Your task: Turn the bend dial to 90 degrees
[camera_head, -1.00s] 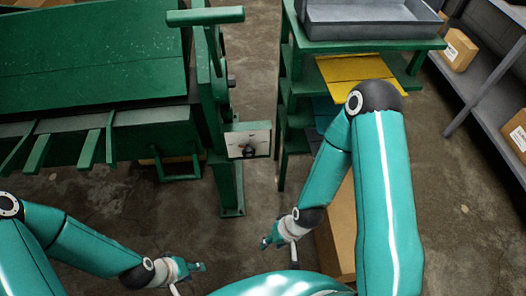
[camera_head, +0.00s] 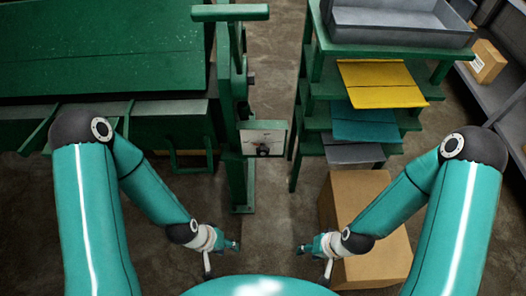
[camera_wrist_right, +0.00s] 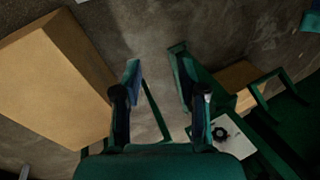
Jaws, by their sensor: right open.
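The bend dial is a small dark knob (camera_head: 263,150) on a pale plate (camera_head: 254,137), mounted on the green machine's upright post (camera_head: 239,185). In the right wrist view the knob (camera_wrist_right: 221,134) and plate (camera_wrist_right: 238,148) show at the lower right, partly behind my gripper. My right gripper (camera_head: 308,247) is below and right of the dial in the head view, apart from it. In the right wrist view its two fingers (camera_wrist_right: 156,60) stand apart with nothing between them. My left gripper (camera_head: 230,245) is below and left of the dial, touching nothing visible; its jaw opening is too small to make out.
The large green bending machine (camera_head: 100,50) fills the left. A green rack (camera_head: 315,85) with yellow, teal and grey sheets and a grey tray (camera_head: 395,35) stands at right. A cardboard box (camera_head: 352,188) sits under my right arm. Bare floor lies between post and rack.

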